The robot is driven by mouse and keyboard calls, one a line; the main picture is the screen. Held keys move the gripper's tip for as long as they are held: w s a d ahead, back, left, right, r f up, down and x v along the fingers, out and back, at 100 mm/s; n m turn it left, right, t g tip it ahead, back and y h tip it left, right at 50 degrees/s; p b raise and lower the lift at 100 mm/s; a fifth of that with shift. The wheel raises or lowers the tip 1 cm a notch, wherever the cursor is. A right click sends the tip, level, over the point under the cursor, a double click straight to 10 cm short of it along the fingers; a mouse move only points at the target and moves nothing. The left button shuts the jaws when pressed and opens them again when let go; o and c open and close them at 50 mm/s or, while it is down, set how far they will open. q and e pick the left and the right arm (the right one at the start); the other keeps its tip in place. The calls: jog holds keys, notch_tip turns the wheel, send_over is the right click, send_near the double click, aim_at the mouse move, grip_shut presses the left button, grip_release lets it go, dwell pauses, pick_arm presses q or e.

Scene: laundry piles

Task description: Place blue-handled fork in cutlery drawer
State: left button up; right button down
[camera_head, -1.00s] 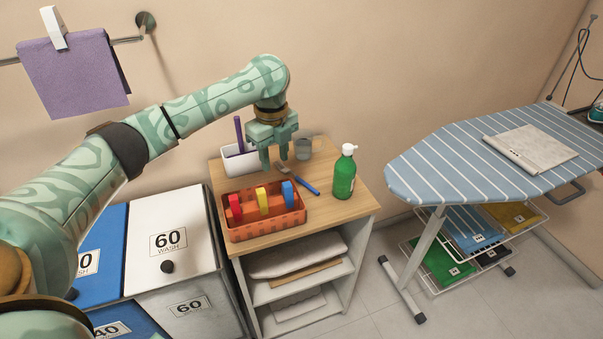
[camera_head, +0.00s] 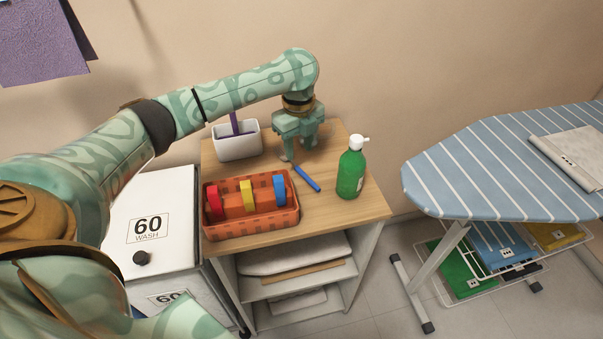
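The blue-handled fork (camera_head: 308,180) lies on the wooden top of a small shelf unit, between an orange basket and a green bottle. Its blue handle points toward the front right, and its metal head is at the back left, partly hidden by my gripper. My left gripper (camera_head: 299,150) points down just over the head end of the fork. Its fingers are apart, with nothing seen held. I cannot tell whether it touches the fork. No cutlery drawer can be made out. My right gripper is not in view.
The orange basket (camera_head: 250,226) holds red, yellow and blue items. A green pump bottle (camera_head: 350,174) stands right of the fork. A white container (camera_head: 238,148) with a purple item stands behind the basket. A striped ironing board (camera_head: 470,170) is at right, and a white wash bin (camera_head: 165,205) at left.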

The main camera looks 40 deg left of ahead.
aim_at(298, 168)
pick_arm(q)
jog(key=shift+s+f, duration=0.1)
jog(key=shift+f, duration=0.5)
jog(key=f+b, duration=0.4)
jog(key=f, duration=0.1)
jog(key=shift+a+f, duration=0.15)
jog(key=shift+a, duration=0.05)
jog(key=shift+r, duration=0.25)
jog(key=shift+c, duration=0.3)
grip_shut()
